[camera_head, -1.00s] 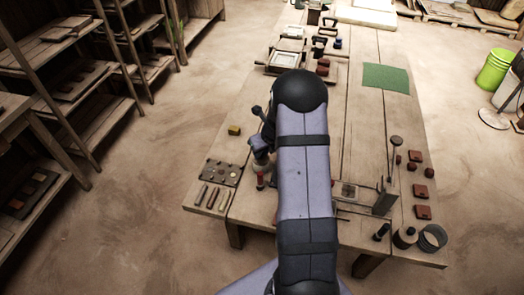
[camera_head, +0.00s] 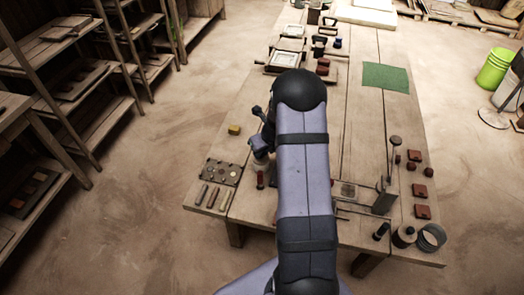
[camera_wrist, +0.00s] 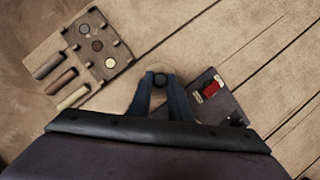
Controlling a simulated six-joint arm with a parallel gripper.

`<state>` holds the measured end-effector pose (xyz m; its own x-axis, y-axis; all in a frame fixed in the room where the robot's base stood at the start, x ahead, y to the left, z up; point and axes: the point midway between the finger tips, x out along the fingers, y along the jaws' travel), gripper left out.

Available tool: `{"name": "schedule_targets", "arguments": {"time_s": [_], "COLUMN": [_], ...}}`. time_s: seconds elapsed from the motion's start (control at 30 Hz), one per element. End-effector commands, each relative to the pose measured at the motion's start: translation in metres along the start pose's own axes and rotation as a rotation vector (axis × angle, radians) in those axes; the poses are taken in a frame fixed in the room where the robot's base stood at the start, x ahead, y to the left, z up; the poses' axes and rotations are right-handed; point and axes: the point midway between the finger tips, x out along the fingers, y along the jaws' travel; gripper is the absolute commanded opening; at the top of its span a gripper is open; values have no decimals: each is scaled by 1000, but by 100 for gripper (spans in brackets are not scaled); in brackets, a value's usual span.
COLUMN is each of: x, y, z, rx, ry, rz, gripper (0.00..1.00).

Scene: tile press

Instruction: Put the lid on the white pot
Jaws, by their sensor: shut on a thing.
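My gripper (camera_wrist: 160,82) is shut on a small dark knob in the wrist view. A pale round shape under the knob, which looks like the lid (camera_wrist: 172,66), spreads around the fingertips and blends with the table. In the camera_head view my gripper (camera_head: 258,146) is at the left side of the table, just above the white pot (camera_head: 261,159). Only part of the pot shows, as my arm hides the rest. The gripper and the lid cover the pot from above in the wrist view. I cannot tell whether the lid touches the pot's rim.
A dark palette with round samples (camera_head: 221,172) lies left of the pot, with several sticks (camera_head: 208,196) in front. A dark plate with a red piece (camera_wrist: 212,88) is beside the gripper. A green mat (camera_head: 386,77) lies farther back.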

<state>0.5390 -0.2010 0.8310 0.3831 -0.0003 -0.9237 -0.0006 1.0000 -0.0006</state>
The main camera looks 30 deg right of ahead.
Motion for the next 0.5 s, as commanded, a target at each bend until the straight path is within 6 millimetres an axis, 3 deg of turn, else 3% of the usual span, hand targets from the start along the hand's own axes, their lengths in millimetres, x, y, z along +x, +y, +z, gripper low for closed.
{"name": "schedule_targets", "arguments": {"time_s": [0.43, 0.47, 0.5], "x": [0, 0, 0], "y": [0, 0, 0], "z": [0, 0, 0], "rx": [0, 0, 0], "ry": [0, 0, 0], "rz": [0, 0, 0], "gripper": [0, 24, 34]}}
